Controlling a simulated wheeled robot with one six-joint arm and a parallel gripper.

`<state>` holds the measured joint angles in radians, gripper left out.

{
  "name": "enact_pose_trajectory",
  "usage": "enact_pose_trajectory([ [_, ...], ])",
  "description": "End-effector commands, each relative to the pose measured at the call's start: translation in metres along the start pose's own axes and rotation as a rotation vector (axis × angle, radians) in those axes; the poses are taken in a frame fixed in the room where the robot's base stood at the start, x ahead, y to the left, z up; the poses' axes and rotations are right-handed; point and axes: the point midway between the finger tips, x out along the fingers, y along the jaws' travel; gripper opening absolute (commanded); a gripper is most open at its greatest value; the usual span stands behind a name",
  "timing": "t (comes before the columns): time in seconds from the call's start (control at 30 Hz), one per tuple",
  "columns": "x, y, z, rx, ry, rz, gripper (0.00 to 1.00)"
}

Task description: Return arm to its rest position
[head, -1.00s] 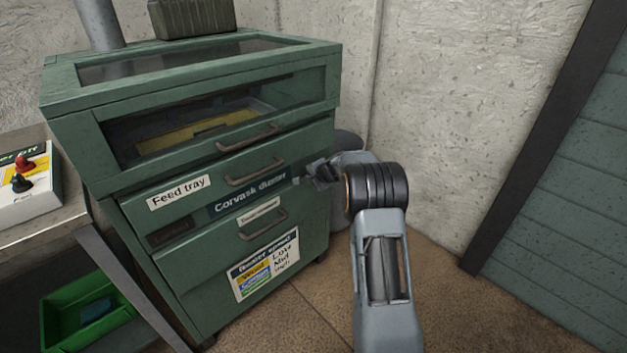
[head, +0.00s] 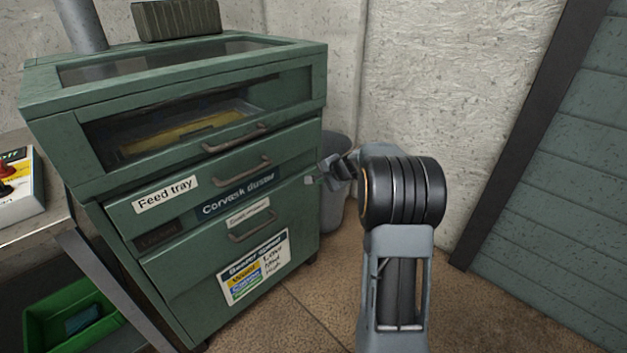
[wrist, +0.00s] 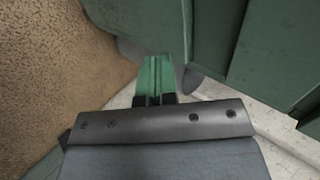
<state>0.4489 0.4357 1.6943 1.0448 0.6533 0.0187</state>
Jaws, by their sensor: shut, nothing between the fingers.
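My arm (head: 399,270) reaches up from the bottom of the head view and bends left at a black ringed joint. My gripper (head: 323,178) is at the right front edge of the green cabinet, partly hidden by the wrist; I cannot tell whether it touches the cabinet. In the wrist view my gripper (wrist: 155,98) is shut, with two dark finger bases side by side. A narrow green seamed piece shows just beyond them. No object is held.
The green cabinet (head: 62,140) has a feed tray drawer (head: 120,212) and a lower drawer (head: 185,285). A grey bin (head: 335,205) stands behind my gripper. At left are a bench (head: 35,228) and a green crate (head: 40,325). Floor is clear at right.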

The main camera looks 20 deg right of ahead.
Motion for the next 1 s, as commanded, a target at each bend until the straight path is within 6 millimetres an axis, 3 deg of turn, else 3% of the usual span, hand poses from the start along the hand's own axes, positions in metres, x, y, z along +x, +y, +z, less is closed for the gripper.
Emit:
enact_pose_trajectory([
  [0.23, -0.012, -0.001, 0.002, -0.004, -0.003, 0.001, 0.00],
  [0.37, -0.030, -0.017, 0.018, -0.053, -0.021, 0.017, 0.00],
  [0.47, -0.064, -0.042, 0.051, -0.155, -0.055, 0.054, 0.00],
  [0.6, -0.139, -0.078, 0.119, -0.389, -0.127, 0.146, 0.00],
  [0.67, -0.172, -0.087, 0.147, -0.498, -0.156, 0.191, 0.00],
  [0.8, -0.246, -0.094, 0.200, -0.742, -0.209, 0.293, 0.00],
  [1.0, -0.325, -0.086, 0.240, -1.022, -0.241, 0.414, 0.00],
])
